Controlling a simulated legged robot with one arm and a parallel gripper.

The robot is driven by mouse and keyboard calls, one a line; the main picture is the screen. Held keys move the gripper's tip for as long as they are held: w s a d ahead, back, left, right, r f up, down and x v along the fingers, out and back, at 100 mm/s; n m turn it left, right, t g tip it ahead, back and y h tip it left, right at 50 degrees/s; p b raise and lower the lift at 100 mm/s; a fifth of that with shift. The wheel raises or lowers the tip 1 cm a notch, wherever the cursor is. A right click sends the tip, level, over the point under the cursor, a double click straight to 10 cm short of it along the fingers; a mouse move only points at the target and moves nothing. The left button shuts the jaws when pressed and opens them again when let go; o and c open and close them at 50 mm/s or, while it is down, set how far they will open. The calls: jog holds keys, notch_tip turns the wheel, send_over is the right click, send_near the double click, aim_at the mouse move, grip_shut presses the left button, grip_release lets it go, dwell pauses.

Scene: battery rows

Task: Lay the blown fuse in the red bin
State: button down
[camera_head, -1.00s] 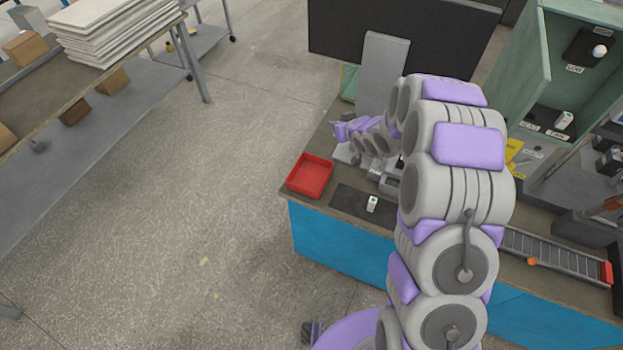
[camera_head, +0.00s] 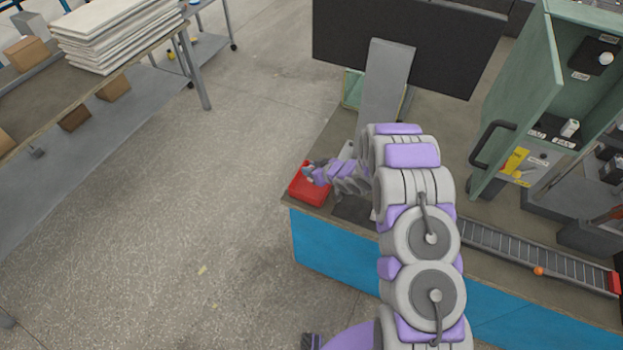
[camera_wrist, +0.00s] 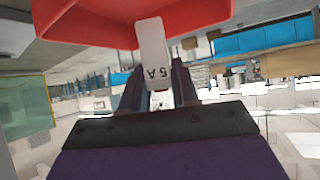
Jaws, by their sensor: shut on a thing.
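The red bin (camera_head: 308,192) sits at the left end of the workbench in the head view, partly covered by my gripper. My gripper (camera_head: 309,171) is over its far edge. In the wrist view my gripper (camera_wrist: 160,88) is shut on a white fuse (camera_wrist: 153,52) with dark marking that looks like "5A". The fuse's outer end overlaps the red bin (camera_wrist: 95,22) in that view. I cannot tell whether the fuse touches the bin. Nothing in these frames shows whether it is blown.
A dark mat (camera_head: 352,209) lies right of the bin, mostly behind my arm. A green cabinet (camera_head: 520,100) with its door open stands at the right. A small conveyor (camera_head: 500,246) with an orange ball (camera_head: 538,271) runs along the front. A grey panel (camera_head: 385,80) stands behind.

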jog(key=f, duration=0.4)
jog(key=shift+d+f+b, duration=0.2)
jog(key=shift+d+b, duration=0.05)
jog(key=shift+b, duration=0.15)
jog(key=shift+r, duration=0.1)
jog(key=shift+a, duration=0.1)
jog(key=c, duration=1.1)
grip_release()
jog(key=shift+o, duration=1.3)
jog(key=shift+s+r, duration=0.1)
jog(key=shift+r, duration=0.05)
jog(key=p+v, duration=0.2)
jog(key=v, duration=1)
